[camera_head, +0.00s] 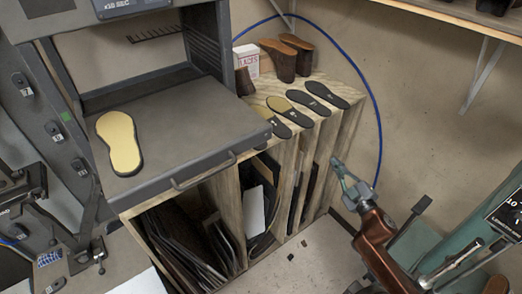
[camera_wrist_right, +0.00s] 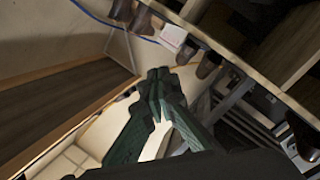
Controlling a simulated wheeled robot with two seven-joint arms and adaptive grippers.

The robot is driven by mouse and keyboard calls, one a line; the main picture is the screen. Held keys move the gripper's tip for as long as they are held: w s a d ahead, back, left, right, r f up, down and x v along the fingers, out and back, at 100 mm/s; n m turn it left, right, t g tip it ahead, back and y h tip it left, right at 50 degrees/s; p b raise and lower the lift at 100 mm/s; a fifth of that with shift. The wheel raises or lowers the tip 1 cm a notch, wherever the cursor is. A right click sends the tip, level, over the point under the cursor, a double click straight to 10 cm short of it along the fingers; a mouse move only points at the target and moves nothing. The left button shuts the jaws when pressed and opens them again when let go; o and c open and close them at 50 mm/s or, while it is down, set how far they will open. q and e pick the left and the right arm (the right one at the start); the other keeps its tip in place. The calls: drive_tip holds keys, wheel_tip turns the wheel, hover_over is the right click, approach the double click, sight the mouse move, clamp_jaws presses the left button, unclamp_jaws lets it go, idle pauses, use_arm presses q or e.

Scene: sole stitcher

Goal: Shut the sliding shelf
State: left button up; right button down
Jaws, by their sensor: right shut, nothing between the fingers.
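The sliding shelf (camera_head: 190,118) is a grey metal tray standing out from the grey cabinet in the head view. Its bar handle (camera_head: 203,171) is on the front edge. A tan sole with a dark rim (camera_head: 120,143) lies on it at the left. My right gripper (camera_head: 343,170) is shut and empty, to the right of the shelf and well apart from the handle. Its closed greenish fingers also show in the right wrist view (camera_wrist_right: 158,82). I cannot make out my left gripper.
A wooden rack (camera_head: 345,125) stands right of the shelf, with several dark soles, brown boots (camera_head: 287,60) and a white box (camera_head: 247,60) on top. A blue cable (camera_head: 374,110) hangs behind it. A green machine (camera_head: 432,245) stands at lower right.

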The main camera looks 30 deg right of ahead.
drive_tip(key=s+a+r+n+t+y, duration=0.2)
drive_tip(key=a+r+n+y, duration=0.95)
drive_tip(key=r, duration=0.55)
drive_tip(key=s+a+r+n+g+y, duration=0.1)
drive_tip(key=s+a+n+g+y, duration=0.45)
drive_tip(key=a+n+g, duration=0.35)
drive_tip(key=w+d+p+x, duration=0.1)
drive_tip(key=p+x, duration=0.1)
drive_tip(key=x, duration=1.1)
drive_tip(key=shift+w+r+n+t, duration=0.3)
drive_tip(key=shift+w+r+n, duration=0.15)
drive_tip(key=shift+w, duration=0.1)
